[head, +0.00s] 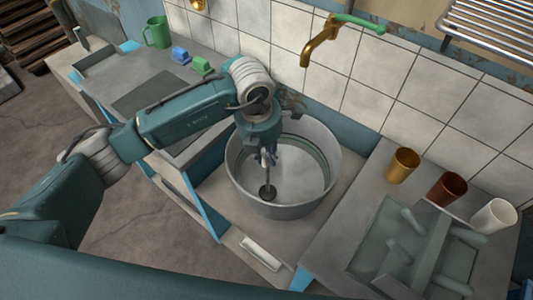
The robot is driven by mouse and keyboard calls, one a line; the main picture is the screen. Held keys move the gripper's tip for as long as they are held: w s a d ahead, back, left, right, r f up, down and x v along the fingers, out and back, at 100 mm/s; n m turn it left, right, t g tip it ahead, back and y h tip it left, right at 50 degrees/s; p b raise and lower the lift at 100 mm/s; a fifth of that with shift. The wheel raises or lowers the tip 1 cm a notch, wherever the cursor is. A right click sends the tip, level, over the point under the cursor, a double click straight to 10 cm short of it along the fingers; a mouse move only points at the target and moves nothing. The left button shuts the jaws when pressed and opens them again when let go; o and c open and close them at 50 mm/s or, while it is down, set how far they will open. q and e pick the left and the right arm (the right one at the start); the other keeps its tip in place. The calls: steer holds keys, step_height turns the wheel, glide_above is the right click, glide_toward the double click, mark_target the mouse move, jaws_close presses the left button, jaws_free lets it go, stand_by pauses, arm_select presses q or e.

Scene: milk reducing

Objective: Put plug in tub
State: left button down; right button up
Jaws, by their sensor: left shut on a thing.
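The tub (317,128) is a round, grey metal vessel standing between two counters, below the tap. My left gripper (267,160) reaches down inside the tub from above. It is shut on the plug (267,192), a dark round disc with a thin upright stem. The disc is low in the tub, near the front left of its floor. I cannot tell whether the disc touches the floor or sits in a drain hole. My left arm hides part of the tub's back left rim. My right gripper is not in view.
A brass tap (320,45) with a green handle is on the tiled wall above. Gold (402,165), brown (446,190) and white (493,215) cups stand on the right counter. A green mug (158,32) and blue (180,54) and green (202,66) items are on the left counter.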

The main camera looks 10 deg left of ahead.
arm_select(q)
steer(key=shift+f+b, duration=0.35)
steer(key=shift+b, duration=0.4)
stand_by(0.8)
stand_by(0.4)
steer(key=c, duration=1.5)
jaws_free()
steer(key=shift+o, duration=0.2)
steer(key=o, duration=0.6)
steer(key=shift+r, duration=0.15)
steer(key=shift+r+p, duration=1.9)
steer(key=shift+r, duration=1.75)
